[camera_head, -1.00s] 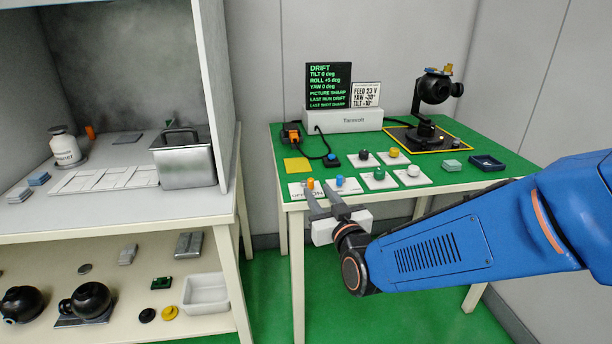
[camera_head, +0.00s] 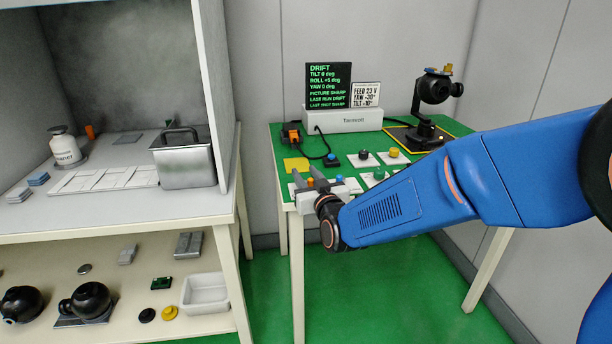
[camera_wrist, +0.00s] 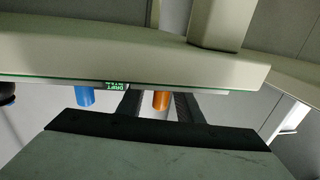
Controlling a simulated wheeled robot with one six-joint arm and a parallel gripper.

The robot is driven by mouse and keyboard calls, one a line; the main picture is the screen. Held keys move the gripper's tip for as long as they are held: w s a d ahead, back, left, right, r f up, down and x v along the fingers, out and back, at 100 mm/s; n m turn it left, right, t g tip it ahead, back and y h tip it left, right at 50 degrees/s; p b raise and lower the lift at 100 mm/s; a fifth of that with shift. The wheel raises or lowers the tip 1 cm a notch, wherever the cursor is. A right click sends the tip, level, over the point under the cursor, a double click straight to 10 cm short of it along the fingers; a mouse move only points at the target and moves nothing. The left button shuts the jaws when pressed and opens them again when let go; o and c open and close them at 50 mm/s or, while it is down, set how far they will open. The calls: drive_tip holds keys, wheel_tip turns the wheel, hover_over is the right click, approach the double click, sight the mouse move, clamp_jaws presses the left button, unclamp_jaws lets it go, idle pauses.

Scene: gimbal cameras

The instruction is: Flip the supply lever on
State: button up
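An orange lever (camera_head: 310,184) stands on a white plate at the front left edge of the green table; I take it as the supply lever. A blue knob or lever (camera_head: 339,179) stands right of it. My gripper (camera_head: 309,178) is at this edge, its two grey fingers open and apart. The wrist view appears upside down: the orange lever (camera_wrist: 161,100) shows between my fingers (camera_wrist: 157,104), with a gap on both sides, and the blue one (camera_wrist: 85,95) is outside. Contact cannot be told. My gripper hides most of the plate and its lettering.
The green table (camera_head: 285,140) carries a black display (camera_head: 329,86) with green text, a sign (camera_head: 366,95) reading FEED 23 V, several buttons, a yellow square (camera_head: 296,165) and a black camera gimbal (camera_head: 434,90). A shelf bench (camera_head: 215,207) stands at left. The floor between is clear.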

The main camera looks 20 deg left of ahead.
drive_tip(key=shift+c, duration=0.3)
clamp_jaws()
drive_tip(key=shift+n+g+y, duration=0.5)
drive_tip(key=shift+y, duration=0.1)
drive_tip(key=shift+n+g+y, duration=0.5)
drive_tip(key=shift+g, duration=0.1)
drive_tip(key=shift+a, duration=0.1)
drive_tip(key=shift+o, duration=0.3)
unclamp_jaws()
